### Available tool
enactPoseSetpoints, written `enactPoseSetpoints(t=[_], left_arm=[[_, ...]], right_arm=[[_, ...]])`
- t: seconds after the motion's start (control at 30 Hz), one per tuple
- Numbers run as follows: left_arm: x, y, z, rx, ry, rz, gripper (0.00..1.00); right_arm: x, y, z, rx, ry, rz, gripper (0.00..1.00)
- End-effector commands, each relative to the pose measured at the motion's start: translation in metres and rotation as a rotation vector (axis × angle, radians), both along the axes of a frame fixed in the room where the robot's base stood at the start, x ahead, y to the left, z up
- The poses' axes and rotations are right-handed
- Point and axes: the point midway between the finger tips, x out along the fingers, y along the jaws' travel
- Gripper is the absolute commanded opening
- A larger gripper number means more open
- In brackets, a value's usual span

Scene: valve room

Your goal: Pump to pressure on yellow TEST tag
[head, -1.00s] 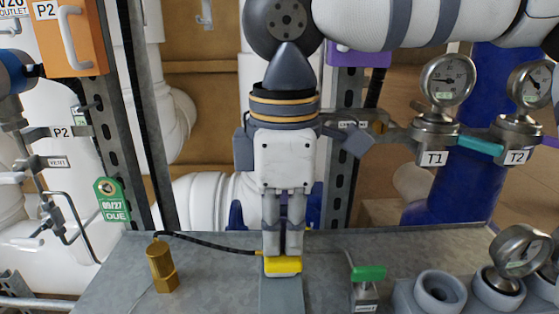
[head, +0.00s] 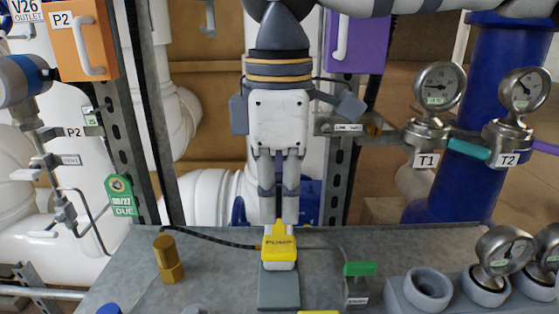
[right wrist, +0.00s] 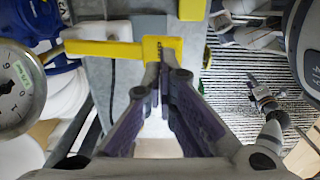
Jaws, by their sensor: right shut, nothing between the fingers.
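The yellow pump part (head: 279,245), marked PUMP, stands on a grey base on the metal bench. My right gripper (head: 278,218) points down from above, shut and empty, with its fingertips at the top edge of the yellow part. In the right wrist view, the shut fingertips (right wrist: 164,65) overlap the yellow block (right wrist: 160,44), which has a long yellow bar to its left; I cannot tell if they touch. Dial gauges T1 (head: 438,87) and T2 (head: 525,92) sit at the right. No readable TEST tag shows. My left gripper is out of view.
A brass fitting (head: 168,260) joins the pump by a black hose. A green-handled valve (head: 359,269) stands right of the pump. Grey sockets (head: 428,289) and another gauge (head: 505,248) are at the front right. Steel uprights and pipes stand behind.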

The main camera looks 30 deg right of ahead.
Motion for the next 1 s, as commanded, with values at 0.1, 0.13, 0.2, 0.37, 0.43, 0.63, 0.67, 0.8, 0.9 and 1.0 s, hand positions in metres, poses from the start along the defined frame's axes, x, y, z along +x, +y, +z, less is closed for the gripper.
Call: enactPoseSetpoints(t=[0.1,0.13,0.2,0.37,0.43,0.63,0.67,0.8,0.9,1.0], left_arm=[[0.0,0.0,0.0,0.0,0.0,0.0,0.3],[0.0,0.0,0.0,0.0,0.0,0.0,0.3],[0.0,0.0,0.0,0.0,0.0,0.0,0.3],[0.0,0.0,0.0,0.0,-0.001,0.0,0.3],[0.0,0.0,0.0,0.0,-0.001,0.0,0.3],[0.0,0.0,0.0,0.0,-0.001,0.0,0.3],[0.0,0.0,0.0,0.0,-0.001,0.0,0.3],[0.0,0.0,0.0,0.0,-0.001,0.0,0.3],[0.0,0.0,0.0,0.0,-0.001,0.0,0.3],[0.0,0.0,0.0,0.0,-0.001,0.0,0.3]], right_arm=[[0.0,0.0,0.0,0.0,-0.001,0.0,0.0],[0.0,0.0,0.0,0.0,-0.001,0.0,0.0],[0.0,0.0,0.0,0.0,-0.001,0.0,0.0],[0.0,0.0,0.0,0.0,-0.001,0.0,0.0],[0.0,0.0,0.0,0.0,-0.001,0.0,0.0],[0.0,0.0,-0.003,0.0,-0.001,0.001,0.0],[0.0,0.0,-0.004,0.0,-0.001,0.001,0.0],[0.0,0.0,-0.008,-0.001,-0.001,0.001,0.0],[0.0,0.0,-0.011,-0.001,-0.001,0.0,0.0],[0.0,0.0,-0.014,0.0,-0.001,0.0,0.0]])
